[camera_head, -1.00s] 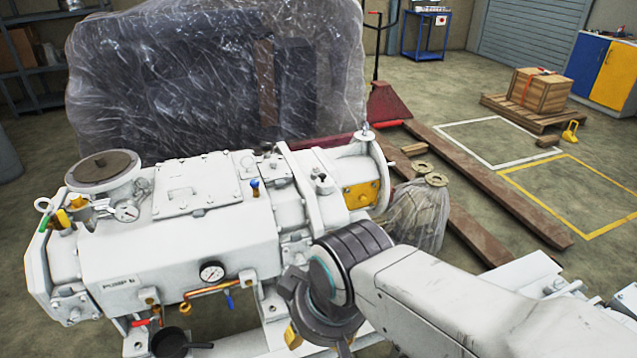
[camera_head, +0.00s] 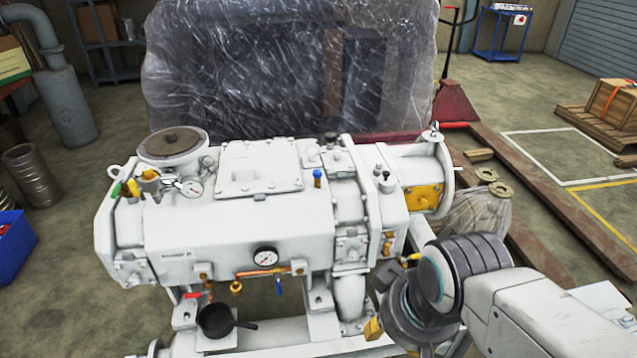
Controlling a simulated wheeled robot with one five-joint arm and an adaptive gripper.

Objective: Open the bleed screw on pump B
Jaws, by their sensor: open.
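The white pump (camera_head: 235,225) fills the middle of the view. Its front plate (camera_head: 177,255) is too small to read clearly. Several small brass fittings show on it: a blue-capped one on top (camera_head: 317,178), one under the front copper pipe (camera_head: 236,288), and a group at the right end of the body (camera_head: 389,243). I cannot tell which is the bleed screw. My gripper (camera_head: 398,338) is at the lower right, in front of the pump's right end. Its yellow-tipped fingers are open, partly hidden by the wrist and cut by the frame edge. I see nothing held.
A black pan (camera_head: 215,320) with a handle sits under the pump's front left. A plastic-wrapped machine (camera_head: 290,70) stands behind.

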